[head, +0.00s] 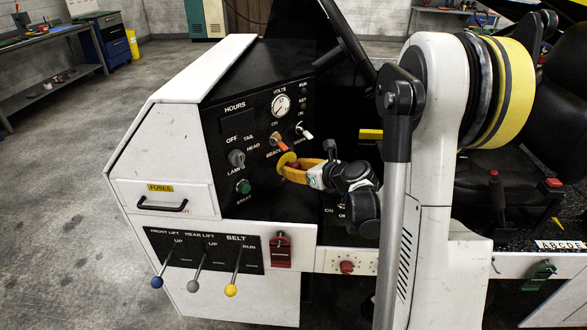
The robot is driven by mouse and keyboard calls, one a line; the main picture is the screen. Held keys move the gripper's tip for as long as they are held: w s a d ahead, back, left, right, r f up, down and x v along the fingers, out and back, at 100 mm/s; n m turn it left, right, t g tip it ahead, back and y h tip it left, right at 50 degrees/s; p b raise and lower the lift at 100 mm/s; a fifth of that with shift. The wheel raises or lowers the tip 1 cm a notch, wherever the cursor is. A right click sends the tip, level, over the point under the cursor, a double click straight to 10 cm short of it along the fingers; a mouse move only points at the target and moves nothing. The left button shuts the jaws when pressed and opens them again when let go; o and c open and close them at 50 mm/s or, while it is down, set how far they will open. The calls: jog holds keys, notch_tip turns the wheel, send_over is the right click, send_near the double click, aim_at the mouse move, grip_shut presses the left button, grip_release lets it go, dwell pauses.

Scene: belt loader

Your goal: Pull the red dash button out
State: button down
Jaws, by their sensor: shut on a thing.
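My gripper (289,168), with yellow-orange fingers, is at the black dash panel (225,200), right of the green start button (243,187) and below the orange beacon switch (282,140). The fingers are closed around the red dash button, which they almost wholly hide. A yellow disc (287,158) shows at the fingertips, against the panel. I cannot tell how far out the button stands.
Light switches and a volts gauge (281,105) surround the gripper. Blue, grey and yellow-knobbed levers (231,289) stand at lower left. A red latch (280,250) and a small red knob (347,267) sit below. The steering wheel (345,45) rises behind.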

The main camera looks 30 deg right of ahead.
jog(key=shift+s+d, duration=0.1)
jog(key=shift+s, duration=0.55)
jog(key=c, duration=0.9)
grip_release()
jog(key=shift+c, duration=0.2)
jog(key=shift+w, duration=0.1)
jog(key=v, duration=1.2)
jog(key=shift+r, duration=0.1)
